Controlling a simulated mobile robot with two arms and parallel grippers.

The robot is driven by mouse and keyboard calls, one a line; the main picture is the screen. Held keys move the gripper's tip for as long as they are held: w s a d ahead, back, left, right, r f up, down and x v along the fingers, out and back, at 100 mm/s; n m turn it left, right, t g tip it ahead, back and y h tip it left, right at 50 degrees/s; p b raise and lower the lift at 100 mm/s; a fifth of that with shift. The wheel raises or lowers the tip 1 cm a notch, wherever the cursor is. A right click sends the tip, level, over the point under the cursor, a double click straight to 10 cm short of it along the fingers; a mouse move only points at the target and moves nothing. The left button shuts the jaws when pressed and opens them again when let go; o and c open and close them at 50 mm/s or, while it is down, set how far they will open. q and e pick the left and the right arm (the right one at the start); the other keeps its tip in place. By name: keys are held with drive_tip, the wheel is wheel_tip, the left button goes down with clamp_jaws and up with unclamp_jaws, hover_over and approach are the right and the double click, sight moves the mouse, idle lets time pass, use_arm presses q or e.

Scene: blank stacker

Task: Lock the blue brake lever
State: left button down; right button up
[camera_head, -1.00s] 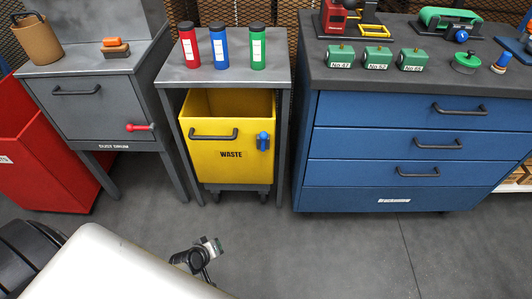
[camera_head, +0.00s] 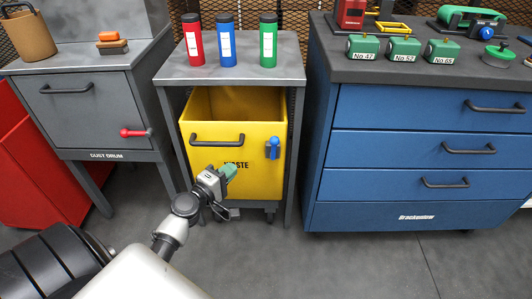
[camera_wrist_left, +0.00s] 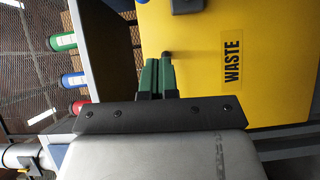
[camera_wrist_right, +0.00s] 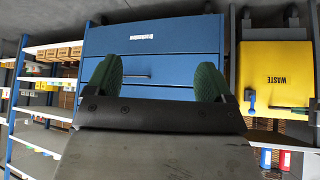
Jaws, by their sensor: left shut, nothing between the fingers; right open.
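The blue brake lever (camera_head: 273,147) hangs at the upper right of the front of the yellow waste bin (camera_head: 258,180). It also shows in the right wrist view (camera_wrist_right: 250,98), where the scene is upside down. My left gripper (camera_head: 229,171) is shut and empty in front of the bin, below and left of the lever, covering part of the WASTE label. In the left wrist view its green fingers (camera_wrist_left: 158,72) lie together before the yellow front. My right gripper (camera_wrist_right: 153,80) is open and empty, facing the blue drawer cabinet; it is outside the head view.
The bin stands under a grey table (camera_head: 233,72) with red, blue and green canisters on top. A dark handle (camera_head: 217,141) sits left of the lever. A blue drawer cabinet (camera_head: 400,213) stands to the right, the grey dust drum cabinet (camera_head: 85,110) to the left. Floor in front is open.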

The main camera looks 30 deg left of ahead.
use_arm(q)
drive_tip(key=shift+w, duration=0.1)
approach(274, 148)
drive_tip(key=w+a, duration=0.5)
drive_tip(key=shift+w+d+f, duration=0.15)
drive_tip(key=shift+w+d, duration=0.45)
drive_tip(key=shift+d, duration=0.25)
drive_tip(key=shift+w+d+f, duration=0.15)
drive_tip(key=shift+w+d, duration=0.5)
drive_tip(key=shift+d, duration=0.2)
use_arm(e)
drive_tip(key=shift+s+d+f+g, duration=0.15)
drive_tip(key=shift+s+g, duration=0.15)
drive_tip(key=shift+s, duration=0.1)
drive_tip(key=shift+s+d+f+g, duration=0.15)
drive_tip(key=shift+s+g, duration=0.15)
drive_tip(key=shift+s, duration=0.1)
use_arm(q)
drive_tip(key=shift+p, duration=0.3)
drive_tip(key=shift+d+r+m+g+p, duration=0.2)
drive_tip(key=shift+m+g+p, duration=0.15)
drive_tip(key=shift+p, duration=0.3)
use_arm(e)
drive_tip(key=s+d+g, duration=0.1)
drive_tip(key=s+d+g+h, duration=0.1)
drive_tip(key=s, duration=0.1)
drive_tip(key=shift+s+d, duration=0.15)
drive_tip(key=shift+s, duration=0.05)
